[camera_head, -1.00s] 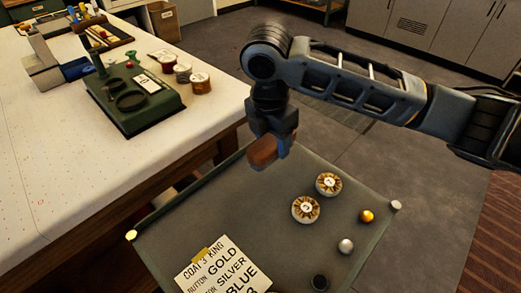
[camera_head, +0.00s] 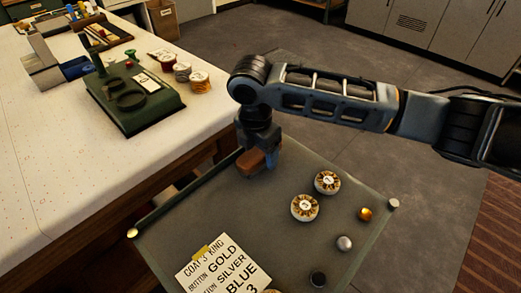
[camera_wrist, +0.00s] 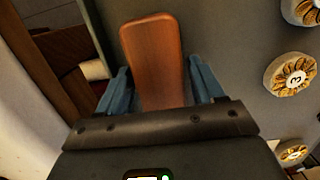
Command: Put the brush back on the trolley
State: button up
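The brush (camera_head: 252,162) shows as a brown wooden block with rounded ends. My gripper (camera_head: 262,155) points down over the far left part of the grey trolley top (camera_head: 225,215) with the brush between its fingers. In the wrist view, the brush (camera_wrist: 153,60) stands out between the two blue fingers (camera_wrist: 160,85), which lie close along its sides. The brush is over or at the trolley top near its far edge; I cannot tell whether it touches the surface. Its bristles are hidden.
On the trolley are two numbered round button pieces (camera_head: 305,208) (camera_head: 327,182), gold (camera_head: 365,214), silver (camera_head: 344,243) and dark (camera_head: 318,280) knobs, and a lettered card (camera_head: 222,268). A white table (camera_head: 60,180) with a green box (camera_head: 135,98) stands left. The trolley's middle left is clear.

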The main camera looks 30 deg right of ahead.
aim_at(256, 153)
jog(key=shift+o, duration=1.1)
jog(key=shift+r, duration=0.15)
notch_tip(256, 153, up, 12)
jog(key=a, duration=0.1)
jog(key=shift+s+a, duration=0.2)
jog(key=shift+s, duration=0.05)
dwell(1.0)
